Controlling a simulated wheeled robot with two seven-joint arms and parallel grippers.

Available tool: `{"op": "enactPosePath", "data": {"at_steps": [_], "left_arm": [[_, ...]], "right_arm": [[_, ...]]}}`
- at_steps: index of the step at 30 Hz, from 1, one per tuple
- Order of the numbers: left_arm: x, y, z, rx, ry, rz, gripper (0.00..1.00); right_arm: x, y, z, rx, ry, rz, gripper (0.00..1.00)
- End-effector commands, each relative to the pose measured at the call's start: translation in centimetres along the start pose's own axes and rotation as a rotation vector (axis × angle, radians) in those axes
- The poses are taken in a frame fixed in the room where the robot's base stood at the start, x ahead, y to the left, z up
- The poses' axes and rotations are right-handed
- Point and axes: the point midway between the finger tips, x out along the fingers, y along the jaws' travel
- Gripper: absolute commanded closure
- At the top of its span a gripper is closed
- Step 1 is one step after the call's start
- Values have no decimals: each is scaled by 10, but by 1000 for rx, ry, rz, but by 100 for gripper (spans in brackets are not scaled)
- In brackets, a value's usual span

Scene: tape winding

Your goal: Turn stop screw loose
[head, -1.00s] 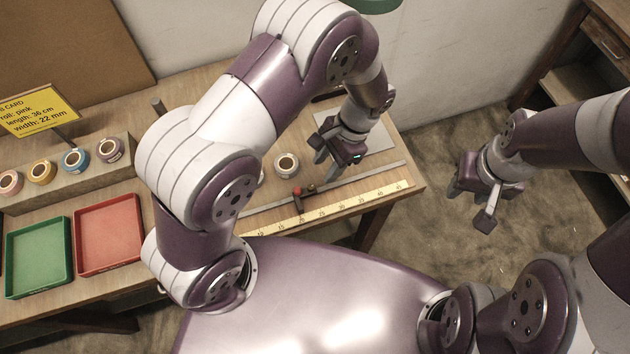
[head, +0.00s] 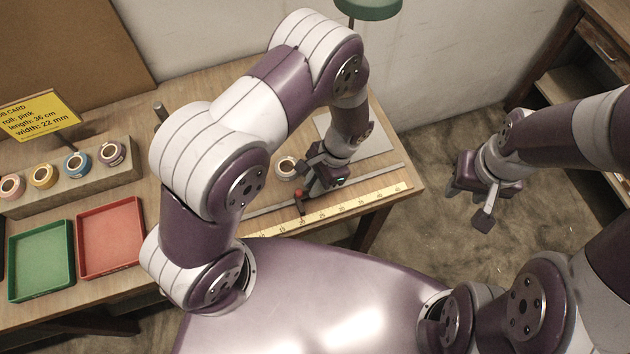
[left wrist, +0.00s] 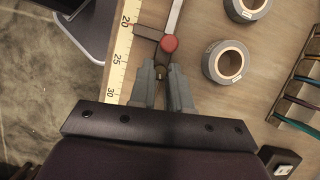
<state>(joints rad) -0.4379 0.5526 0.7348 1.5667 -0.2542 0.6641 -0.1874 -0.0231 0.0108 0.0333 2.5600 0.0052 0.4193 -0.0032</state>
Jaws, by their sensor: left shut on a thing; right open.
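The stop, a dark slider with a red knob (head: 299,194), sits on the metal rail (head: 270,206) beside the yellow ruler (head: 345,208). In the left wrist view the red knob (left wrist: 168,43) is just beyond my fingertips, near the 20 mark. The fingers hide part of the stop. My right gripper (head: 468,205) is open and empty over the floor, right of the table.
A grey tape roll (left wrist: 228,62) stands close to the right of the stop, also in the head view (head: 286,167). Another roll (left wrist: 246,6) is beyond it. Green (head: 42,260) and red (head: 110,237) trays and a rack of several rolls (head: 75,185) are at left.

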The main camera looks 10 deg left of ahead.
Motion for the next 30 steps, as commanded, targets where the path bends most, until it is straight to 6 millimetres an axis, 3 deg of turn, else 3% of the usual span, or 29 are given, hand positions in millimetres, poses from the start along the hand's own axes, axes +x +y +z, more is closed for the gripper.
{"op": "enactPosePath", "data": {"at_steps": [30], "left_arm": [[0, 5, 1, 480, -1, -198, 100]], "right_arm": [[-5, 0, -1, 0, 0, 0, 57]]}}
